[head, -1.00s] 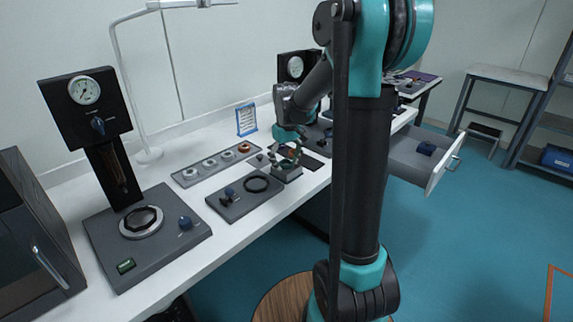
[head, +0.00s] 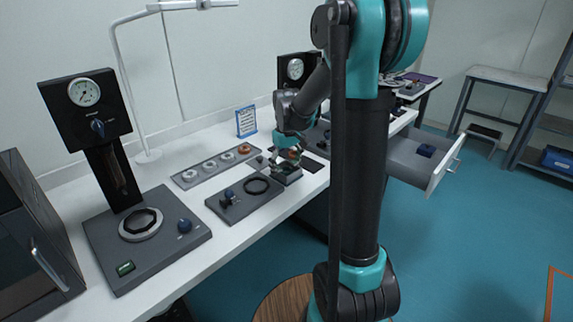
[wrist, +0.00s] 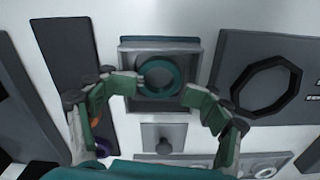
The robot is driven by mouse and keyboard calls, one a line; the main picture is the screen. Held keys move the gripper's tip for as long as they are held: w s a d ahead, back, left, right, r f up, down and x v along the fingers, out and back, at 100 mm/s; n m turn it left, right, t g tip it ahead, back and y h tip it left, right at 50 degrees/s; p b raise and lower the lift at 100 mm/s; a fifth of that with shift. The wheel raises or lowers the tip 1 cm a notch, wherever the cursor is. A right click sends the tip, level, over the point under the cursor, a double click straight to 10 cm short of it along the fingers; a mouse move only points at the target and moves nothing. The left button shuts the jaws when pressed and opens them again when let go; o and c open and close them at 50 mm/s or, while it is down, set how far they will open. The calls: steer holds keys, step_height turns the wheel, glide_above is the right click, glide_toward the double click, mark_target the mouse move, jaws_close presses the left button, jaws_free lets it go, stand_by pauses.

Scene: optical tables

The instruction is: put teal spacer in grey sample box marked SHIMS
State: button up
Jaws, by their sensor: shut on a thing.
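The teal spacer (wrist: 160,76) is a ring between the two fingertips of my gripper (wrist: 160,88) in the wrist view. My gripper is shut on it, with a fingertip at its left and right sides. The spacer is over the opening of a grey open-topped box (wrist: 128,58); I cannot tell whether it touches the box floor. In the head view my gripper (head: 288,155) is low over the grey box (head: 288,177), and its fingers hide most of the spacer. No SHIMS lettering is readable.
A dark plate with a black ring (wrist: 268,85) lies close to the right of the box in the wrist view. A small knob block (wrist: 164,143) is just below the box. A dark strip (wrist: 65,60) lies to the left. A tray of rings (head: 215,165) is nearby.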

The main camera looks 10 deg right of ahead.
mark_target(287, 171)
step_height(287, 171, up, 13)
stand_by(0.5)
